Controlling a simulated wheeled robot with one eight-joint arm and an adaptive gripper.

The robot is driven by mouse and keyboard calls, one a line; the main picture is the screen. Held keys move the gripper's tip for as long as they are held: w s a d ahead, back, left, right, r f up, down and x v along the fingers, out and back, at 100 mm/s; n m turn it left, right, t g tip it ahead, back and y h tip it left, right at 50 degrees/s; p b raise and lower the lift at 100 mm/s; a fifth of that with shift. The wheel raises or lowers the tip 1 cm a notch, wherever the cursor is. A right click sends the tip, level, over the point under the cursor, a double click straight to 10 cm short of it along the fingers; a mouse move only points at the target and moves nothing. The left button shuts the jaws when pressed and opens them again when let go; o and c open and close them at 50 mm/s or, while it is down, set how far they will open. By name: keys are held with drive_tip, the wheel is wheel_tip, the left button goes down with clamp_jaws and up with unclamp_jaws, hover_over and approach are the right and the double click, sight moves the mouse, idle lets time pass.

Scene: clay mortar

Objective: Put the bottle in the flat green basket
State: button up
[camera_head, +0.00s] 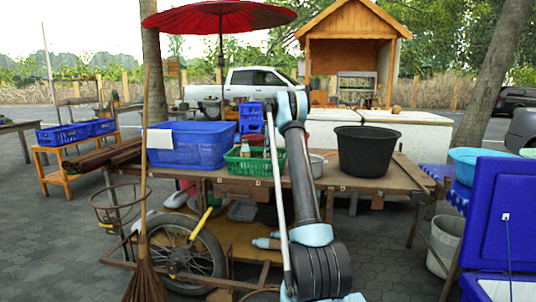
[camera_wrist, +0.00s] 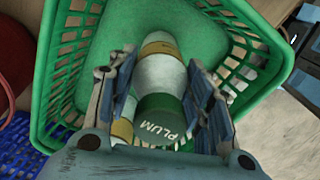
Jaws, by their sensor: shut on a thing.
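In the wrist view my gripper (camera_wrist: 160,105) is shut on a bottle (camera_wrist: 160,75), with one blue-grey finger on each side of it. The bottle is white with a yellowish band and a green part reading PLUM. It lies over the inside of the green basket (camera_wrist: 62,75); I cannot tell if it touches the basket floor. A second pale bottle-like thing (camera_wrist: 122,129) shows partly beside it, under the left finger. In the head view the green basket (camera_head: 245,168) stands on the wooden table, and my arm hides its right side and my gripper.
A blue crate (camera_head: 188,150) stands left of the basket on the table (camera_head: 330,186). A metal pot (camera_head: 317,165) and a large black tub (camera_head: 366,152) stand to the right. The basket walls rise around my fingers.

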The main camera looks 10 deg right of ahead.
drive_tip(key=o, duration=1.3)
drive_tip(key=shift+r, duration=0.1)
